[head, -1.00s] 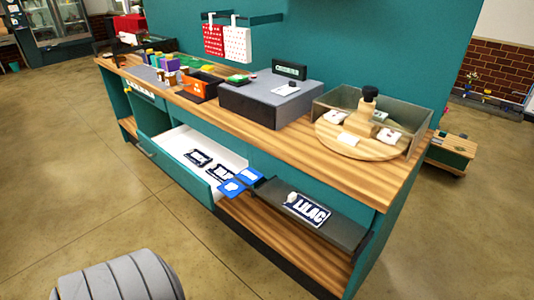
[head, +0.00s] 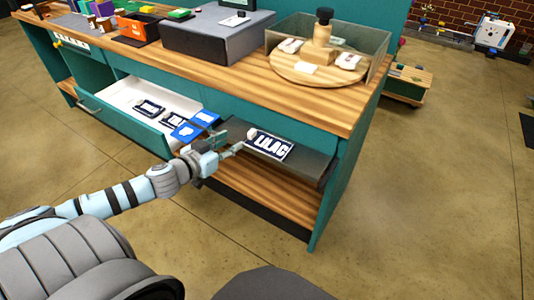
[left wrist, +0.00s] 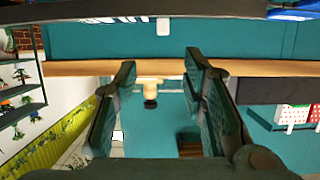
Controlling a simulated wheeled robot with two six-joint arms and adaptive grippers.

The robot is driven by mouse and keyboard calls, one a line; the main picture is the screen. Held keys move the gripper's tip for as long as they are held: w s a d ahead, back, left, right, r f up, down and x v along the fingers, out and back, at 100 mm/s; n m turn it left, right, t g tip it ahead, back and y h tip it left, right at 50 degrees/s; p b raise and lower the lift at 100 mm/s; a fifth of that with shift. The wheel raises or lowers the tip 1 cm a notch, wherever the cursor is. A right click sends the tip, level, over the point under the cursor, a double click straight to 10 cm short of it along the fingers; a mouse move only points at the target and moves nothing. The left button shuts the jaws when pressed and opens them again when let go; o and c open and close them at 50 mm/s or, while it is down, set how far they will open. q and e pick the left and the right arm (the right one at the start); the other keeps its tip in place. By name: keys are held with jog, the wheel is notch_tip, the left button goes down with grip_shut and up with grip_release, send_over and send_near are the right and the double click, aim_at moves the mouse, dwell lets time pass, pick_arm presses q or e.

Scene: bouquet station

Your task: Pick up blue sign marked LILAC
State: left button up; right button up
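The dark blue sign marked LILAC (head: 270,144) lies face up on the grey pull-out shelf (head: 309,160) under the counter in the head view. A small white piece is at its left end. My left gripper (head: 231,142) is just left of the sign, near the shelf's front left corner, apart from the sign as far as I can tell. In the left wrist view, its two fingers (left wrist: 160,66) stand wide apart with nothing between them. The sign cannot be made out clearly in that view. My right gripper is not in view.
An open white drawer (head: 128,95) left of the shelf holds other dark signs (head: 149,107). Blue cards (head: 187,130) lie at its right end, close to my gripper. The wooden counter (head: 240,70) overhangs the shelf. A lower wooden shelf (head: 262,190) is below. Floor in front is clear.

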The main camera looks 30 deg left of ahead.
aim_at(249, 134)
pick_arm(q)
jog(key=b+x, duration=0.5)
jog(key=x, duration=0.2)
jog(key=f+b+x, duration=0.1)
jog(key=b+x, duration=0.2)
jog(key=x, duration=0.1)
jog(key=shift+s+a+f+b, duration=0.1)
jog(key=shift+s+a+b, duration=0.15)
jog(key=shift+a+b, duration=0.05)
jog(key=shift+w, duration=0.15)
jog(key=shift+c, duration=0.8)
jog(key=c, duration=0.6)
grip_shut()
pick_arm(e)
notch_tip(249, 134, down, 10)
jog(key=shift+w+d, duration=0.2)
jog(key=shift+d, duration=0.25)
